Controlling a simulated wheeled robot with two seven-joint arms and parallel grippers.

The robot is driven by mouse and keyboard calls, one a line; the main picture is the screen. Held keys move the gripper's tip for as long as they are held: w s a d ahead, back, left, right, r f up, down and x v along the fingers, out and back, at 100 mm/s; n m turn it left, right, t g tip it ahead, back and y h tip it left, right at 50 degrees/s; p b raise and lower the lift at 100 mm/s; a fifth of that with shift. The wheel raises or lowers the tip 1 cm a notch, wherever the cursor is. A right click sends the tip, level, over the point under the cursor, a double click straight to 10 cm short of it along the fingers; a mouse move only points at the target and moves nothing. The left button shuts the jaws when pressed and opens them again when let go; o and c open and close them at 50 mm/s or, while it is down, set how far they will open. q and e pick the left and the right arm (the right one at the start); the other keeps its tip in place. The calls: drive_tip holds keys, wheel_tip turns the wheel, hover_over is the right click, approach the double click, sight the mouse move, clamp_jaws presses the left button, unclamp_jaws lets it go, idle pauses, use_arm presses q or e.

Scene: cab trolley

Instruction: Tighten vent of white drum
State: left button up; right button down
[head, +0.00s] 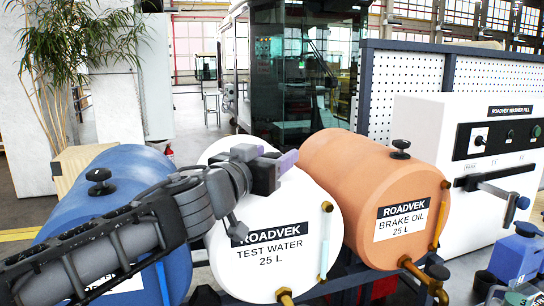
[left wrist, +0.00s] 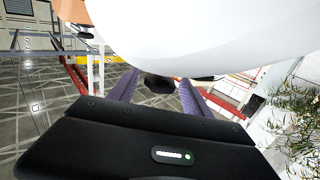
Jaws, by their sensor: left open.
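The white drum (head: 301,212), labelled TEST WATER, lies on its side between a blue and an orange drum. My left gripper (head: 281,165) is over the upper part of this drum, with purple fingers. In the head view the white drum's vent is hidden by my gripper. In the left wrist view a dark knob (left wrist: 158,84), which looks like the vent, sits between the two spread fingers, against the white drum (left wrist: 200,35). The gripper is open. I cannot tell whether a finger touches the knob. My right gripper is not in view.
The blue drum (head: 112,170) is partly behind my left arm. The orange BRAKE OIL drum (head: 345,168) stands close on the right, with its own black vent (head: 400,149) on top. A white washer-fill cabinet (head: 420,115) with a lever is farther right. A plant (head: 75,45) is at back left.

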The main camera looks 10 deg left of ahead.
use_arm(q)
drive_tip(key=shift+c, duration=0.5)
clamp_jaws()
drive_tip(key=m+h+p, duration=0.1)
drive_tip(key=p, duration=0.2)
drive_tip(key=m+g+h+p, duration=0.1)
drive_tip(key=h+p, duration=0.1)
drive_tip(key=p, duration=0.1)
drive_tip(key=m+h+p, duration=0.1)
drive_tip(key=p, duration=0.2)
drive_tip(key=shift+a+r+g+h, duration=0.15)
drive_tip(key=shift+r+g+h, duration=0.2)
drive_tip(key=shift+g+h, duration=0.05)
drive_tip(key=shift+w+f+m+g+h, duration=0.1)
drive_tip(key=shift+f+m+g+h, duration=0.15)
drive_tip(key=shift+m+g+h, duration=1.95)
drive_tip(key=shift+m+h, duration=0.1)
drive_tip(key=shift+h, duration=0.3)
